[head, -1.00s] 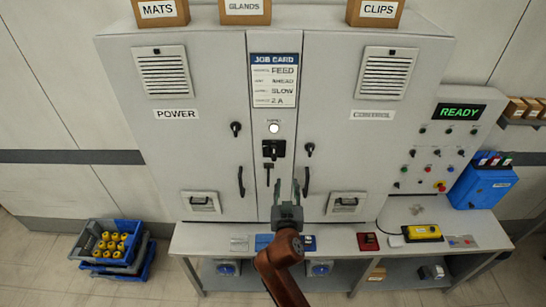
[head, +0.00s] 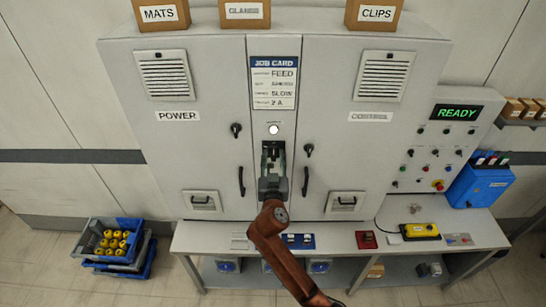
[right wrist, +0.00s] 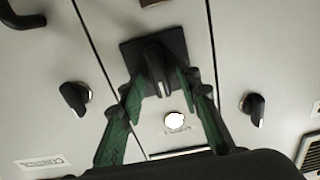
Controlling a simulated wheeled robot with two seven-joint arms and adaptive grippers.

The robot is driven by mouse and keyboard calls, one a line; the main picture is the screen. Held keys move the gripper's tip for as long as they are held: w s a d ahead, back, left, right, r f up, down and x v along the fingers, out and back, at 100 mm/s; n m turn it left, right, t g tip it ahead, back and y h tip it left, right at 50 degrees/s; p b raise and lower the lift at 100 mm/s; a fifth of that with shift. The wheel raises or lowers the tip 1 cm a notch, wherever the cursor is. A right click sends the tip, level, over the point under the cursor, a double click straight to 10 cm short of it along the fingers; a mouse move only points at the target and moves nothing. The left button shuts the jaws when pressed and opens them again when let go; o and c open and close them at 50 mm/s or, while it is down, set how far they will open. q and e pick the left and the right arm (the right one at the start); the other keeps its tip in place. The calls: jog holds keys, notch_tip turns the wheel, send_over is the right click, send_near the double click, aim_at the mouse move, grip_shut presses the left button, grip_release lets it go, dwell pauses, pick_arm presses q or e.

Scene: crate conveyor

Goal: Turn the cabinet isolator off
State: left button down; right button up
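The cabinet isolator is a black square plate (right wrist: 178,45) with a dark turning handle (right wrist: 156,68) on the narrow middle strip of the grey cabinet (head: 205,90). In the right wrist view the handle lies roughly along the strip, pointing toward the round white lamp (right wrist: 175,121). My right gripper (head: 272,155) is in front of the isolator and hides much of it in the head view. Its green-lined fingers (right wrist: 163,82) are apart, one on each side of the handle. I cannot tell whether they touch it. My left gripper is not in view.
Door handles (head: 241,181) and small black knobs (head: 309,149) flank the strip. A job card (head: 274,83) hangs above the lamp. A bench (head: 205,236) runs below, holding a yellow box (head: 420,231). A control panel (head: 441,140) reading READY is at right.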

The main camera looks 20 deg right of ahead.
jog(key=shift+c, duration=0.4)
grip_shut()
jog(key=shift+a, duration=0.15)
